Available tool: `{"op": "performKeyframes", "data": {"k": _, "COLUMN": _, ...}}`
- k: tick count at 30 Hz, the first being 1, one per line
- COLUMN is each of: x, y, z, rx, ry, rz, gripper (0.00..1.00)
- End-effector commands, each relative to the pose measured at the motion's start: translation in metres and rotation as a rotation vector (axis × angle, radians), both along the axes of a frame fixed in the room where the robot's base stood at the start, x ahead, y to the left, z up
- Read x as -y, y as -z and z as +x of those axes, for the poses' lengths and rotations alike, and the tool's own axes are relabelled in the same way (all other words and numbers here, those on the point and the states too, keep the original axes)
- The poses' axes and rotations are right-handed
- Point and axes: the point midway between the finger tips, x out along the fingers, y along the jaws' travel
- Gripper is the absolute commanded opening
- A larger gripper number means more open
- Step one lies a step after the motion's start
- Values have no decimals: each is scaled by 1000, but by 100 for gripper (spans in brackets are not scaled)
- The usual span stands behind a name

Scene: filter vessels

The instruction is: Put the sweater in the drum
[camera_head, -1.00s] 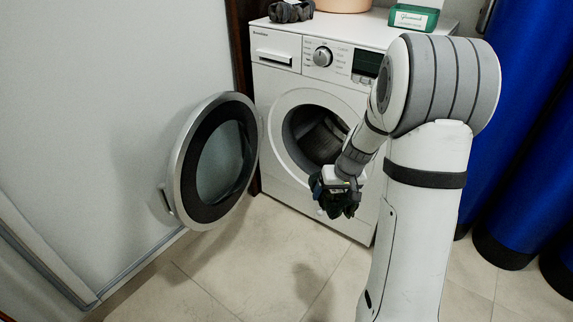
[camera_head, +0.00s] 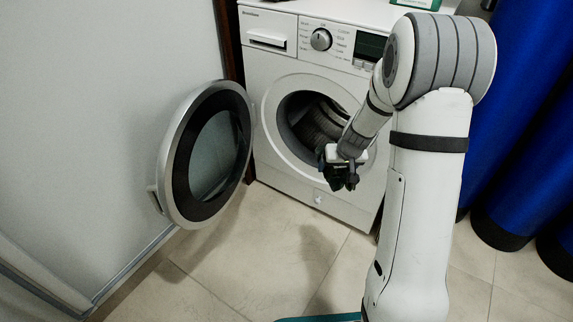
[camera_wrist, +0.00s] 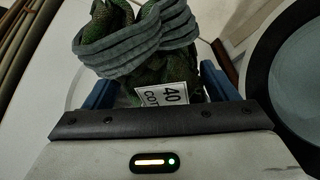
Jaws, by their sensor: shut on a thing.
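The sweater (camera_wrist: 135,35) is a bunched green knit with grey-green ribbed bands and a white label reading "40 COT". My gripper (camera_head: 340,172) is shut on it, with the blue fingers on either side in the wrist view (camera_wrist: 160,92). In the head view the held bundle looks small and dark, and my gripper hides part of it. It hangs in front of the lower right of the washing machine's round opening. The drum (camera_head: 318,122) shows as a dark ribbed metal cavity, partly covered by my arm. No cloth can be made out inside it.
The washing machine (camera_head: 275,85) stands against the wall. Its round door (camera_head: 205,155) is swung wide open to the left; it also shows at the right of the wrist view (camera_wrist: 290,80). The tiled floor in front is mostly clear.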

Motion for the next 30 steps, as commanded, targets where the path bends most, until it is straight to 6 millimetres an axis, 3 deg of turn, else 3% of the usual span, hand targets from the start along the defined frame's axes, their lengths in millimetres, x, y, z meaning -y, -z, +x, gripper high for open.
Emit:
{"op": "performKeyframes", "data": {"k": 1, "x": -18, "y": 6, "z": 14, "rx": 40, "ry": -2, "rz": -24, "gripper": 48}}
{"op": "performKeyframes", "data": {"k": 6, "x": -68, "y": 31, "z": 52, "rx": 215, "ry": 27, "rz": -126, "gripper": 48}}
{"op": "performKeyframes", "data": {"k": 10, "x": -99, "y": 46, "z": 65, "rx": 338, "ry": 53, "rz": -219, "gripper": 48}}
{"op": "performKeyframes", "data": {"k": 15, "x": -128, "y": 55, "z": 68, "rx": 467, "ry": 72, "rz": -319, "gripper": 48}}
{"op": "performKeyframes", "data": {"k": 22, "x": -141, "y": 58, "z": 67, "rx": 545, "ry": 85, "rz": -381, "gripper": 48}}
{"op": "performKeyframes", "data": {"k": 30, "x": -126, "y": 61, "z": 87, "rx": 549, "ry": 89, "rz": -383, "gripper": 48}}
